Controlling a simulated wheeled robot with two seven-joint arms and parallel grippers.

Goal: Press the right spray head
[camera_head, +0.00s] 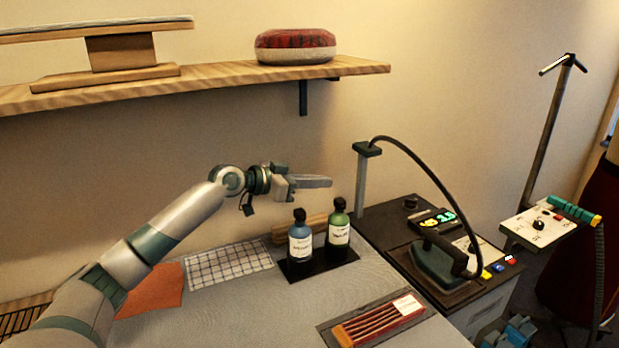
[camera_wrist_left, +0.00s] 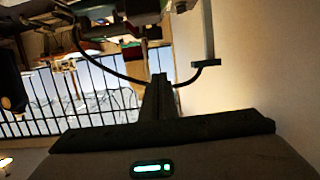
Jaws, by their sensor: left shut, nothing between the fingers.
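Two bottles with black spray heads stand upright on a dark mat (camera_head: 318,270) on the table. The left bottle (camera_head: 301,245) is blue with a white label. The right bottle (camera_head: 338,238) is green with a white label, and its spray head (camera_head: 340,204) is on top. My left gripper (camera_head: 328,182) is shut and empty. In the head view it appears just above the right spray head, with a small gap. The left wrist view shows its closed fingers (camera_wrist_left: 159,95), but neither bottle can be made out there. My right gripper is not in view.
An iron (camera_head: 440,262) with a black cable sits on a unit at the right. A shelf (camera_head: 215,80) with a red cushion (camera_head: 295,46) hangs above the arm. A checked cloth (camera_head: 228,263) and a tray of brown sticks (camera_head: 375,322) lie on the table.

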